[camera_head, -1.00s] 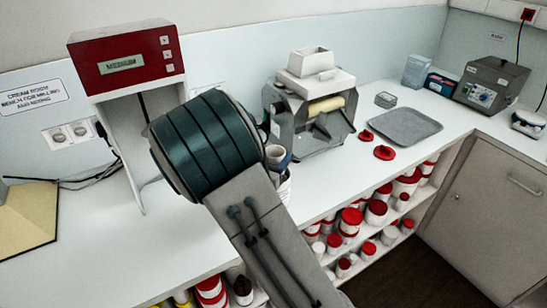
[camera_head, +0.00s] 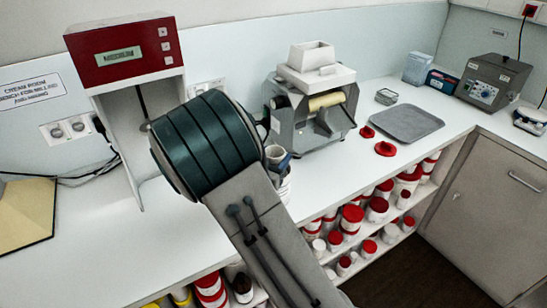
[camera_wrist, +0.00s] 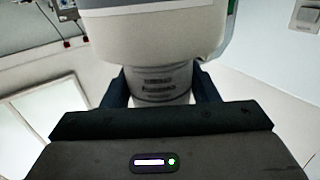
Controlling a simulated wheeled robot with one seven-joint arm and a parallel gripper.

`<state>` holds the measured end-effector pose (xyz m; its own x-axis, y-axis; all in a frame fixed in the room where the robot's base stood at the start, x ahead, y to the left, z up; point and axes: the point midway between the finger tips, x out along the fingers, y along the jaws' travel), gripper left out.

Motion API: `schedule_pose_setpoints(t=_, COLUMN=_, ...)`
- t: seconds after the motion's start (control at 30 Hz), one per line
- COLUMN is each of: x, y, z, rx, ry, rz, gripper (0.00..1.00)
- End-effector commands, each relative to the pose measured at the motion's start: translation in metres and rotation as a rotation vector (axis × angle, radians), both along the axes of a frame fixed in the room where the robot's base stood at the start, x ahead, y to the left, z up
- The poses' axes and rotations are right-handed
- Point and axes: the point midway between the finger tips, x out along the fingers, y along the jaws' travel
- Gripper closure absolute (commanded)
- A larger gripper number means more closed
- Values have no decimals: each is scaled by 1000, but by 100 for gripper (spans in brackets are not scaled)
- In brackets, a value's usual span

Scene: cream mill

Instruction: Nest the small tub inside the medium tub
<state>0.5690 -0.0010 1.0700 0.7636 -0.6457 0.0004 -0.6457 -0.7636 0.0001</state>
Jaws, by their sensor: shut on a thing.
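In the head view my arm's dark green wrist hides most of my gripper (camera_head: 284,161). Beside the wrist shows a small pale tub (camera_head: 275,153) with its open mouth up, next to a blue-grey finger. Just below it is part of a white tub (camera_head: 285,189), apparently the medium one, mostly hidden. In the wrist view my two dark blue fingers (camera_wrist: 160,88) are shut on a white tub body with dark print. A large pale rounded form (camera_wrist: 150,40) crosses the top of that view; I cannot tell whether it belongs to the held tub. Whether the tubs touch is hidden.
A red-topped mixer (camera_head: 124,55) stands left and a roller mill (camera_head: 315,105) right of my wrist. Red lids (camera_head: 385,149) and a grey tray (camera_head: 407,123) lie on the right bench. Shelves of red-lidded tubs (camera_head: 352,215) are below.

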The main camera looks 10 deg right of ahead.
Motion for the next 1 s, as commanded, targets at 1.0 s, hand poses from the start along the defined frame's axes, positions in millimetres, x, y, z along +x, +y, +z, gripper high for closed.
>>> schedule_pose_setpoints(t=1.0, x=0, y=0, z=-12, rx=0, ry=0, rz=0, gripper=68)
